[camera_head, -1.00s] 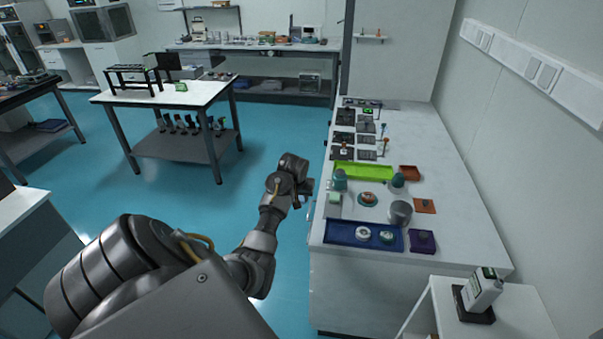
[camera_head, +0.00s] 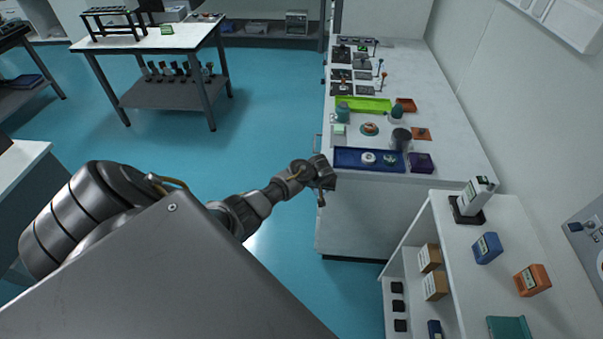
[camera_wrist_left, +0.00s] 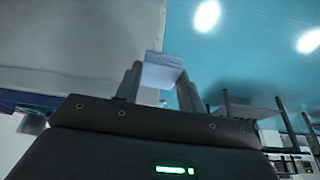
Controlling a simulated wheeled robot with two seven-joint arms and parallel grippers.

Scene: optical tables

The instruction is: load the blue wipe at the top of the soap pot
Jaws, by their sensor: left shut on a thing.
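My left gripper (camera_head: 322,190) is in front of the near left corner of the long white table (camera_head: 460,165), apart from it. In the left wrist view, the left gripper (camera_wrist_left: 160,80) is shut on a small pale bluish-white piece (camera_wrist_left: 162,68), which looks like the blue wipe. In the head view the wipe is too small to make out. I cannot tell for sure which vessel is the soap pot. A teal jar (camera_head: 343,114), a teal-topped vessel (camera_head: 397,113) and a grey cylinder (camera_head: 401,138) stand on the table. My right gripper is out of view.
A blue tray (camera_head: 350,162) with round items lies at the table's near end, beside a purple box (camera_head: 420,162). A lime-green tray (camera_head: 363,104) lies farther back. A white shelf unit (camera_head: 480,262) stands close in front at the right. The table's right side is clear.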

